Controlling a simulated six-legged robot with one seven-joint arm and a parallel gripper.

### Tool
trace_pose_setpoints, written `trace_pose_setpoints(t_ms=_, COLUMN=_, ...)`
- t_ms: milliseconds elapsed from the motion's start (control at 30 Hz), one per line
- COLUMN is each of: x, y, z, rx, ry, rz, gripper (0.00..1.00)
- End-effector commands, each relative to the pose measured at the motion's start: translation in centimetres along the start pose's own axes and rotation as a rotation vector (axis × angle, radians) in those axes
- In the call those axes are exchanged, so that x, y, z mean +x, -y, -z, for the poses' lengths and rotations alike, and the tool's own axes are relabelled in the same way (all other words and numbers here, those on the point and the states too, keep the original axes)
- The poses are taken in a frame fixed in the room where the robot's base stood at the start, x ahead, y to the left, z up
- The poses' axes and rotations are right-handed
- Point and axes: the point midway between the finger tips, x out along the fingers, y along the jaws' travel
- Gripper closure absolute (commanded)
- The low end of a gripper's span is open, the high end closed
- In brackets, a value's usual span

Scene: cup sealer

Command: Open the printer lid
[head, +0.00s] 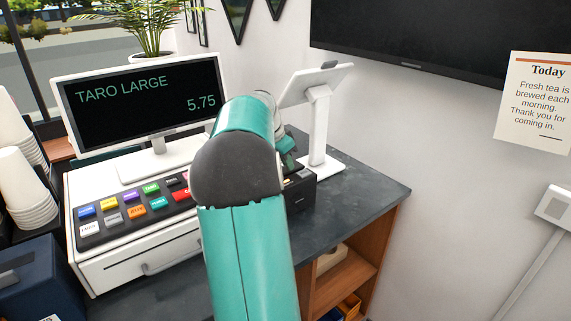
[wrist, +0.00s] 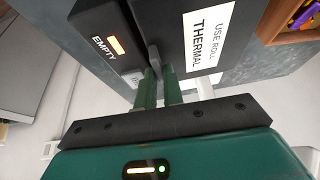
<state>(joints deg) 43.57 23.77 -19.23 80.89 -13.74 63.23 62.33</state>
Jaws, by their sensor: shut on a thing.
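The printer (head: 302,192) is a small black box on the dark counter, partly hidden behind my arm in the head view. In the wrist view, its front (wrist: 112,38) carries the word EMPTY and a lit orange light. The adjoining dark panel (wrist: 180,45) has a white USE ROLL THERMAL label. A small grey tab (wrist: 153,57) stands out at the edge between them. My gripper (wrist: 160,76) has its green fingers at this tab and is shut on it. I cannot tell whether the lid is raised at all. In the head view my arm hides most of the gripper.
A white tablet stand (head: 318,125) stands close behind the printer. A register with a TARO LARGE screen (head: 140,100) and coloured keys is at the left. Stacked cups (head: 25,185) stand at the far left. The counter (head: 365,190) is clear to the printer's right.

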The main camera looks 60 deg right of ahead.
Motion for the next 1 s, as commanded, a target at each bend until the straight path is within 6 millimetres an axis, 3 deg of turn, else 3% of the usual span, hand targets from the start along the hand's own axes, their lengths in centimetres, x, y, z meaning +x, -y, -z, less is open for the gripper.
trace_pose_setpoints(t_ms=100, x=-0.1, y=0.2, z=-1.2, rx=-0.013, ry=0.027, rz=-0.008, gripper=1.0)
trace_pose_setpoints(t_ms=367, x=0.8, y=0.3, z=-0.7, rx=-0.018, ry=0.034, rz=-0.014, gripper=1.0)
trace_pose_setpoints(t_ms=1000, x=0.7, y=0.6, z=-0.1, rx=-0.015, ry=0.031, rz=-0.013, gripper=1.0)
